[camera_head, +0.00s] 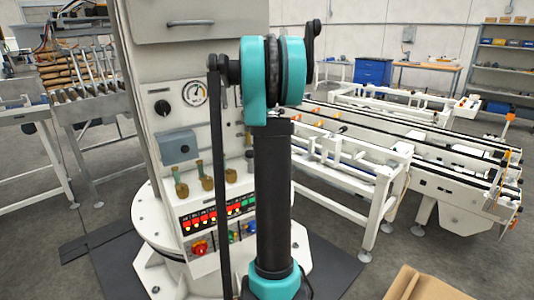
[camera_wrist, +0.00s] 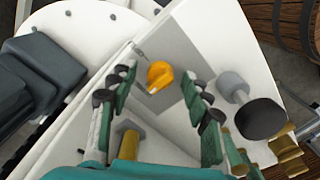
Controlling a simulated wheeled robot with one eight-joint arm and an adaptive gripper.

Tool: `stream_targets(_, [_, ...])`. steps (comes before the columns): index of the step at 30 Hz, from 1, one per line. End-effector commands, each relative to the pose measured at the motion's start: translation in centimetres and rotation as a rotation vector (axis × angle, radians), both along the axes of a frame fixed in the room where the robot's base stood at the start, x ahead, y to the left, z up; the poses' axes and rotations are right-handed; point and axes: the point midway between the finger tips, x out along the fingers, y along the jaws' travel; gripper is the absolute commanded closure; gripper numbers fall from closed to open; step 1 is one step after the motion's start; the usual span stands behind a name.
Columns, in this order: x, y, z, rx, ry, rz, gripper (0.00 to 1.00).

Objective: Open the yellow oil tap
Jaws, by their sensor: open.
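In the wrist view, a yellow-orange tap (camera_wrist: 159,75) sticks out from a pale panel, beyond my fingertips and near the middle of the gap between them. My gripper (camera_wrist: 160,88) is open, with one green-and-black finger on each side and nothing held. I cannot tell how far the fingertips are from the tap. A brass-coloured fitting (camera_wrist: 127,145) shows lower, between the fingers. In the head view my arm covers part of the white machine column (camera_head: 195,60), and neither the yellow tap nor my fingers can be made out there.
A black knob on a grey stem (camera_wrist: 258,117) stands close right of my right finger, with brass parts (camera_wrist: 288,145) beside it. A dark grey box (camera_wrist: 38,75) is at left. The column's front carries brass fittings (camera_head: 207,183) and buttons (camera_head: 215,215). A conveyor (camera_head: 420,150) stands right.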

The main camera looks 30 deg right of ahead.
Motion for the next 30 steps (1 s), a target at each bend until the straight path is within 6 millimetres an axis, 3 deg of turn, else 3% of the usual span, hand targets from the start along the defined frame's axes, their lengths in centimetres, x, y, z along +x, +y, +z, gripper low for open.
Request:
stream_targets(2, [0.00,0.00,0.02,0.000,0.000,0.000,0.51])
stream_targets(14, [0.01,0.00,0.05,0.000,0.000,0.000,0.99])
stream_targets(23, [0.04,-0.02,0.06,-0.001,-0.001,-0.032,1.00])
stream_targets(30, [0.07,-0.04,0.07,-0.001,-0.002,-0.161,1.00])
